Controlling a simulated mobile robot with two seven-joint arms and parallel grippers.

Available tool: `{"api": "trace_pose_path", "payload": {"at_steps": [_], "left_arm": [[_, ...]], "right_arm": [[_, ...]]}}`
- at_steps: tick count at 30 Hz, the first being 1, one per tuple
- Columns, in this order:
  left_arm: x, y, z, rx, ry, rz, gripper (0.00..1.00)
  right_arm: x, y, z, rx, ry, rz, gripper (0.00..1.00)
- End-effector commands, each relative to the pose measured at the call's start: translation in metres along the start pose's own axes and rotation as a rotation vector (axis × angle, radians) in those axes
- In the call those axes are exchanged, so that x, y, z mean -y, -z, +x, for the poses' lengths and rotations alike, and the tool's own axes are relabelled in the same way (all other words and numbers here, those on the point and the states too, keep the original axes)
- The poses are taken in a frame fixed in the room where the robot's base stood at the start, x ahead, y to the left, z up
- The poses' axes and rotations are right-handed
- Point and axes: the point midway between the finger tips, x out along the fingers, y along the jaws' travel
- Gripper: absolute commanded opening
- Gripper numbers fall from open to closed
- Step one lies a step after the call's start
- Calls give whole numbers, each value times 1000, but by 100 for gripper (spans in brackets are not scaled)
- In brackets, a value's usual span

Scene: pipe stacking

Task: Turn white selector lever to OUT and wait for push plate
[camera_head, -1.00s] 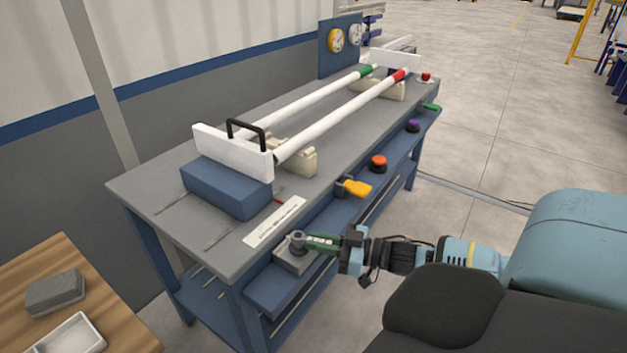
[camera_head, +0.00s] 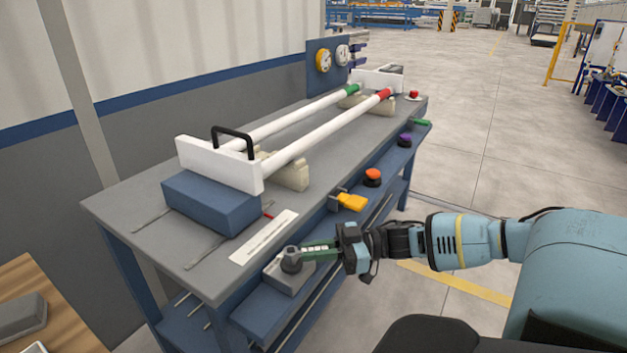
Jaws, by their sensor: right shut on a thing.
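A grey selector box (camera_head: 289,279) with a dark round pivot knob (camera_head: 290,262) sits on the bench's blue front ledge. My right gripper (camera_head: 312,250), with green fingers, reaches in from the right and is shut on the selector lever beside the knob. The fingers hide most of the lever, so its colour and exact setting cannot be read. A white push plate (camera_head: 219,165) with a black handle stands upright at the near end of two white pipes, behind a blue block (camera_head: 211,204). My left gripper is out of view.
A yellow lever (camera_head: 351,202), an orange button (camera_head: 373,175) and a purple button (camera_head: 405,139) line the front ledge. A wooden table (camera_head: 45,310) is at lower left.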

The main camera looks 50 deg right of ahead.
Motion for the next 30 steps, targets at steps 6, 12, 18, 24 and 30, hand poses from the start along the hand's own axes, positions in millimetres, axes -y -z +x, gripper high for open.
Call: {"api": "trace_pose_path", "payload": {"at_steps": [6, 12, 18, 24, 30], "left_arm": [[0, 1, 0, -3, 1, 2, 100], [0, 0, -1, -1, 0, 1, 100], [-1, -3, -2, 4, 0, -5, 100], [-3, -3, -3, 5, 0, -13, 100], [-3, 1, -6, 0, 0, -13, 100]], "right_arm": [[0, 1, 0, -1, 5, -2, 0], [0, 1, 0, -1, 4, -2, 25], [0, 1, 0, 0, 3, -2, 35], [0, 0, -1, 1, 2, -1, 35], [0, 0, -18, 4, 1, 0, 35]]}}
